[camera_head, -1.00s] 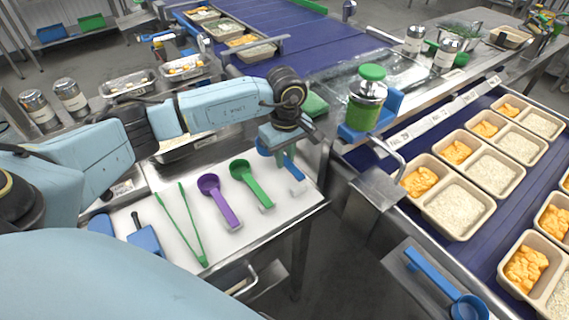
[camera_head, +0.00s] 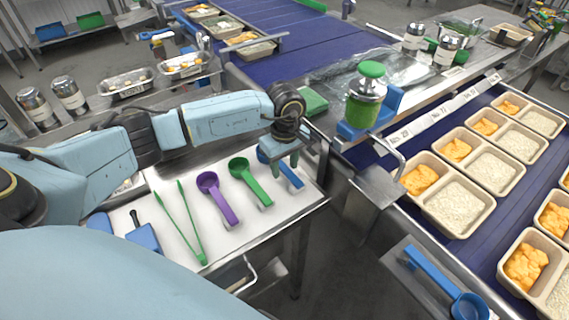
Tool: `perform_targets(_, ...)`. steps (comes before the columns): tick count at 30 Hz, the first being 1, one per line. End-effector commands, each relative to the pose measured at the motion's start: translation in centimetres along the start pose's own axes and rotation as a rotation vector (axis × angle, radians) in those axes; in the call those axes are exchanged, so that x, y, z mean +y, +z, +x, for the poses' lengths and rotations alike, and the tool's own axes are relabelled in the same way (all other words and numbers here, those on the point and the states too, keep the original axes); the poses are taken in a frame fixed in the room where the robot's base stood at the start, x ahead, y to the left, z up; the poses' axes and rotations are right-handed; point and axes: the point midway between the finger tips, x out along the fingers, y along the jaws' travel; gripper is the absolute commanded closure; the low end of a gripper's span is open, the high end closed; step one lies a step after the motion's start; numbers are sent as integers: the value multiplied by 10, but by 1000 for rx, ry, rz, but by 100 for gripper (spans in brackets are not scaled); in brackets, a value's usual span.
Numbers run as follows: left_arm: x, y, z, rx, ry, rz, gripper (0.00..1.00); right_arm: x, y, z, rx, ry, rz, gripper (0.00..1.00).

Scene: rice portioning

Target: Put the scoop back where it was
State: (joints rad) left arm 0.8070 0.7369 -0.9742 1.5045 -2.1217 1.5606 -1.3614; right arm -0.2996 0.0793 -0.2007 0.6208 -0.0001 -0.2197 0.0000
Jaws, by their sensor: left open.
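A blue scoop (camera_head: 291,176) lies on the white work surface (camera_head: 185,235), at the right end of a row of tools. Its handle points toward the front right, and its bowl is partly hidden behind my gripper. My left gripper (camera_head: 284,164) is over this scoop, with its two fingers spread apart and empty. Whether a finger touches the scoop is hard to tell. My right gripper is not in view.
A green scoop (camera_head: 250,182), a purple scoop (camera_head: 217,198) and green tongs (camera_head: 186,226) lie to the left. Another blue scoop (camera_head: 432,274) lies at the lower right. A green-topped dispenser (camera_head: 366,98) stands right of my gripper. Food trays (camera_head: 455,237) fill the right conveyor.

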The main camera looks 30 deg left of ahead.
Motion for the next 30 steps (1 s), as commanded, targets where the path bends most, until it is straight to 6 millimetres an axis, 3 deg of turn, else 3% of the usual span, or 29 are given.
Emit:
perform_targets(8, 1, -1, -13, 1, 4, 0, 59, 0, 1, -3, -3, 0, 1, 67)
perform_targets(21, 0, -1, -101, 2, 3, 0, 59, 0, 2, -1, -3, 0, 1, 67)
perform_targets(30, 0, 0, -123, 1, 0, 0, 59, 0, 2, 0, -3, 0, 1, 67)
